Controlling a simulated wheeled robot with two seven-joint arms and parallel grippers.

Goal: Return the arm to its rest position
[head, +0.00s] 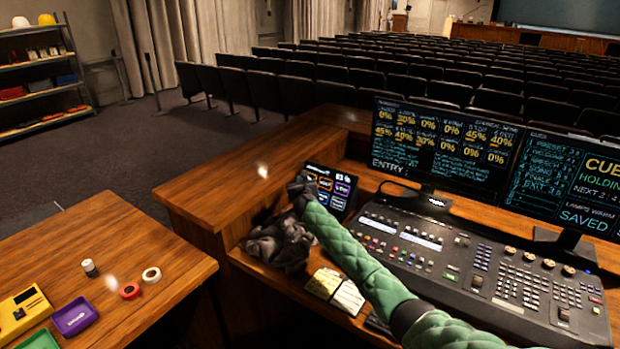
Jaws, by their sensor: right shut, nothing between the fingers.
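My right arm, in a green quilted sleeve, comes in from the bottom right of the head view and reaches over the desk. Its dark wrist is beside the small touch panel (345,190). My right gripper (284,262), dark grey, hangs below the wrist over the left end of the desk. It is shut and empty; its fingertips are hard to make out against the dark parts. My left gripper is out of view.
The mixing console (470,262) and two lit monitors (445,145) stand right of my arm. Yellow and white note pads (335,288) lie below the gripper. A raised wooden ledge (235,170) borders the desk. A side table (110,240) holds tape rolls and small boxes.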

